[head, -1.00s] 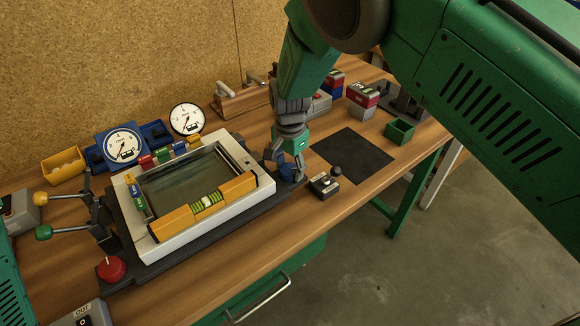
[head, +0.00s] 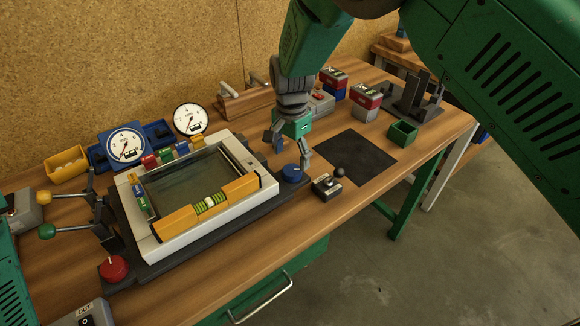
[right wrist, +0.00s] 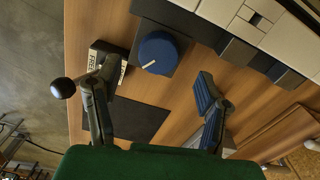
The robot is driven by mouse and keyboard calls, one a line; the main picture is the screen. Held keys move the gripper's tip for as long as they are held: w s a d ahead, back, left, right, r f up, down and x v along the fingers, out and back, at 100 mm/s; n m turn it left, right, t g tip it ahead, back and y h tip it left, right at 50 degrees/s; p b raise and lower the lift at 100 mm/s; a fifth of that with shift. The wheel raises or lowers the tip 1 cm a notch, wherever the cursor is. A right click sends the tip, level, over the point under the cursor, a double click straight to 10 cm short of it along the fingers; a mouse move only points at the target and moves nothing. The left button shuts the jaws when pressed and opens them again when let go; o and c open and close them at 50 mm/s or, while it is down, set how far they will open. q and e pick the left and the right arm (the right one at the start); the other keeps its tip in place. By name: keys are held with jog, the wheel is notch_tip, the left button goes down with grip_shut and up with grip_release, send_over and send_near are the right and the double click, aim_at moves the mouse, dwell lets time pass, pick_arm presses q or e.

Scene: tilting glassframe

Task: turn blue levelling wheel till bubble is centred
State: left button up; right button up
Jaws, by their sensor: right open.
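The blue levelling wheel (head: 292,173) sits at the right corner of the dark base under the tilting glass frame (head: 255,198). It shows in the right wrist view (right wrist: 158,52) as a blue knob with a white mark. A yellow level with a green vial (head: 210,203) lies along the front of the frame; the bubble is too small to place surely. My right gripper (head: 291,156) is open and empty, just above the wheel. In the right wrist view its fingers (right wrist: 150,100) are spread wide, with the wheel beyond them. My left gripper is not identifiable in the head view.
A small black lever box (head: 326,187) stands close right of the wheel. A red knob (head: 113,268) is at the base's front left corner. Gauges (head: 125,146) stand behind.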

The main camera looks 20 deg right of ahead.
aim_at(291, 170)
notch_tip(291, 170, up, 6)
jog(key=shift+a+r, duration=0.15)
jog(key=shift+r, duration=0.1)
